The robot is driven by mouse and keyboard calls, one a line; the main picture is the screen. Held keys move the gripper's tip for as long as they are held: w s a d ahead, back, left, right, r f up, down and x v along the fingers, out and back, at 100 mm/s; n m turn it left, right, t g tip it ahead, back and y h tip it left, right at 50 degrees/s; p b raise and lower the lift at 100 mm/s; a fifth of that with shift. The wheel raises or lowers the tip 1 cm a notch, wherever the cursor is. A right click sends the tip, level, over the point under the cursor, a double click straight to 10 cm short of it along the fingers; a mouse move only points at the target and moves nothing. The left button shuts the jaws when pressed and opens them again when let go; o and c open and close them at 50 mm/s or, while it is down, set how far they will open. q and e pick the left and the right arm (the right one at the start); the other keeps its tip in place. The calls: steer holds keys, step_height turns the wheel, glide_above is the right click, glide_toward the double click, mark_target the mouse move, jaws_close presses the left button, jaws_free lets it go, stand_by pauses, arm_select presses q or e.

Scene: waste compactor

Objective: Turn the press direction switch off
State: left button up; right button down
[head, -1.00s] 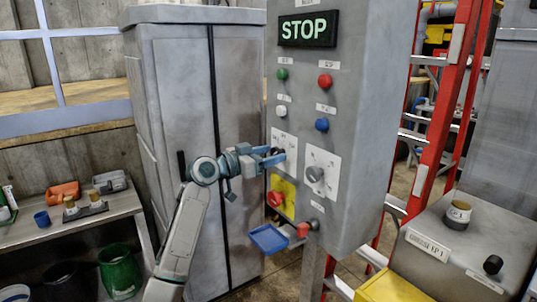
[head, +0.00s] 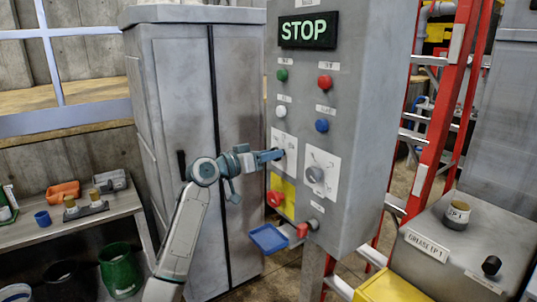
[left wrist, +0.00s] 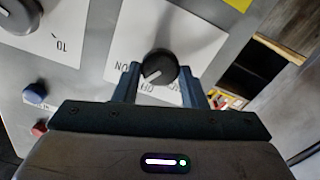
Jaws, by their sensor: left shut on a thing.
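My left gripper (head: 279,155) reaches in from the left in the head view, at this knob's plate (head: 284,150). In the left wrist view the fingers of my left gripper (left wrist: 159,75) stand on both sides of the knob, shut on it. In the head view the fingers mostly hide the knob. My right gripper is out of view.
A second knob (head: 314,174) with a scale sits to the right on the box. Green, red, white and blue buttons are above, and a red emergency button (head: 275,198) is below. A lit STOP sign (head: 308,29) tops the box. A tall cabinet (head: 180,110) stands behind my left arm.

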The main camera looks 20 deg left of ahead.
arm_select(q)
steer(key=n+p, duration=0.2)
steer(key=n, duration=0.3)
steer(key=shift+a+n, duration=0.1)
steer(key=shift+n, duration=0.3)
stand_by(0.4)
steer(key=o, duration=1)
steer(key=shift+f, duration=0.1)
steer(key=shift+b+v, duration=2.15)
steer(key=shift+v, duration=3.2)
